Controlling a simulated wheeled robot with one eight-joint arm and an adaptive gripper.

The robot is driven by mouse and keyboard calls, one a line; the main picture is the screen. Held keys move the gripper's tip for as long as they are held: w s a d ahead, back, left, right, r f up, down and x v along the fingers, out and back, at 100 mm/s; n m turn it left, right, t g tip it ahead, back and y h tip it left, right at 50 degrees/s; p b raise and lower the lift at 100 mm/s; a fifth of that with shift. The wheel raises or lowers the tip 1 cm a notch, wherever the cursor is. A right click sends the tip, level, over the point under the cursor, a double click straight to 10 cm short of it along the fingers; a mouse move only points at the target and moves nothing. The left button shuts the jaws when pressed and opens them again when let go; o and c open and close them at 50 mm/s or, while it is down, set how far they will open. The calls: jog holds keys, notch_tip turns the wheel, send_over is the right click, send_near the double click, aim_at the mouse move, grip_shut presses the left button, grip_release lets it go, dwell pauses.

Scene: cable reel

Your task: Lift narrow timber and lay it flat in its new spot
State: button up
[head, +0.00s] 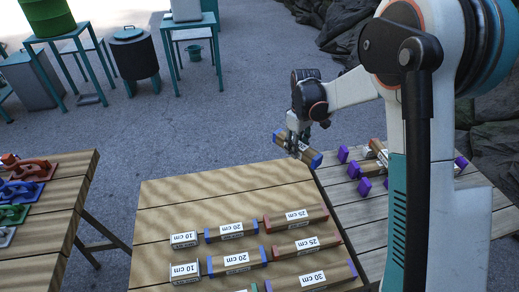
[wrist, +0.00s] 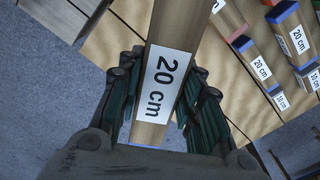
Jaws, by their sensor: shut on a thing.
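My gripper (head: 299,139) is shut on a narrow timber (head: 311,157) with blue ends and a white label. In the wrist view the label on this timber (wrist: 165,85) reads 20 cm. The fingers of my gripper (wrist: 160,105) press on its two long sides. The timber is in the air by the far right corner of the middle table (head: 180,202), near the gap to the right table. Its far end runs out of the wrist view.
Labelled timbers, such as a 30 cm one (head: 312,279), lie in rows on the middle table, whose far part is bare. The right table (head: 345,207) carries purple-ended pieces (head: 364,187). The left table (head: 75,215) holds coloured clamp-like tools.

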jog(key=w+a+f+n+b, duration=0.2)
jog(key=w+a+f+n, duration=0.9)
jog(key=w+n, duration=0.1)
jog(key=b, duration=0.3)
send_over(263, 173)
notch_tip(263, 173, down, 8)
jog(key=shift+w+d+r, duration=0.1)
jog(key=shift+w+r, duration=0.05)
jog(key=shift+r, duration=0.05)
jog(key=shift+f, duration=2.4)
jog(key=shift+f, duration=0.3)
jog(key=o, duration=1.2)
notch_tip(263, 173, up, 12)
